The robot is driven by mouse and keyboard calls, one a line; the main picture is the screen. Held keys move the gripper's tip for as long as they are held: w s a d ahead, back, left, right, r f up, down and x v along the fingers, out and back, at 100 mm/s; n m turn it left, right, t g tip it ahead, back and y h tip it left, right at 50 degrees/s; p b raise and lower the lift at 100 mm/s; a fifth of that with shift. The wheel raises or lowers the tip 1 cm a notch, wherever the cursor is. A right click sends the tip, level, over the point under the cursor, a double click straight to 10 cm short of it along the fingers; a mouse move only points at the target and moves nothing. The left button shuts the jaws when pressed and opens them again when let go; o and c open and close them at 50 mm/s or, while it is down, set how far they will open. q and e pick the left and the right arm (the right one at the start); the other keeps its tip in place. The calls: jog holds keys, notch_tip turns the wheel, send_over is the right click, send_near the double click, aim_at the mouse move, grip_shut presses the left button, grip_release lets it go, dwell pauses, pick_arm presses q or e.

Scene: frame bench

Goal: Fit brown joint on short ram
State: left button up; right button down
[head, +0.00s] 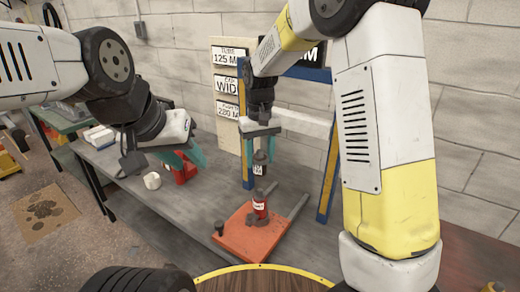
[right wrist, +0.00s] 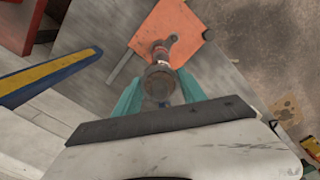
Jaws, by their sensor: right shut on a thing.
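My right gripper (head: 260,145) points down with its teal fingers shut on a dark joint (head: 260,163) bearing a small white label. In the right wrist view, the joint's round dark end (right wrist: 158,82) sits between the teal fingers (right wrist: 160,95). Below it, a red ram (head: 261,207) with a white label and dark top stands upright on an orange plate (head: 238,240). A gap shows between joint and ram in the head view. The ram also shows in the right wrist view (right wrist: 161,52), beyond the joint. My left gripper (head: 186,158) is open, with fingers apart, above the bench at left.
A red object (head: 185,174) is partly hidden by my left gripper. A small white piece (head: 152,181) lies on the grey bench (head: 165,208). A small dark cylinder (head: 219,229) is at the plate's left edge. A blue and yellow frame (head: 329,175) stands behind, with a sign board.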

jog(key=shift+f, duration=2.45)
jog(key=shift+f, duration=1.95)
jog(key=c, duration=0.6)
grip_release()
jog(key=shift+r, duration=0.1)
notch_tip(320, 180, up, 7)
jog(key=shift+r, duration=0.35)
